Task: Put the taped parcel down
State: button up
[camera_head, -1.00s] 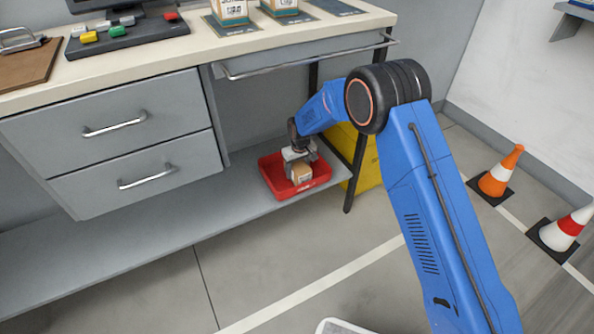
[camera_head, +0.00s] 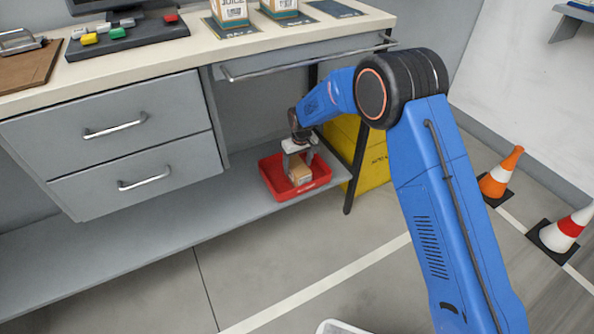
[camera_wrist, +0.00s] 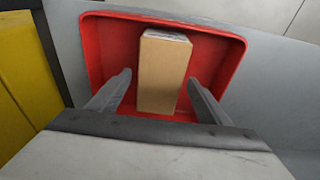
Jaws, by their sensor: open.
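The taped parcel (camera_head: 300,170) is a small brown box sitting in a red tray (camera_head: 277,188) on the bench's lower shelf. In the wrist view the parcel (camera_wrist: 163,72) stands inside the tray (camera_wrist: 108,50), apart from the tray's side walls. My gripper (camera_head: 298,158) is open just above the parcel. In the wrist view the two fingers of my gripper (camera_wrist: 158,92) are spread, one on each side of the parcel's near end, with gaps between. The parcel's underside is hidden.
A yellow bin (camera_head: 374,160) stands right of the tray behind a dark bench leg (camera_head: 357,165). The lower shelf (camera_head: 130,235) is bare left of the tray. A drawer unit (camera_head: 110,140) and the worktop (camera_head: 200,45) are above. Traffic cones (camera_head: 499,176) stand at the right.

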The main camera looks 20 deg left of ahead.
jog(key=r, duration=0.6)
jog(key=shift+s+d+r, duration=0.35)
jog(key=shift+d, duration=0.05)
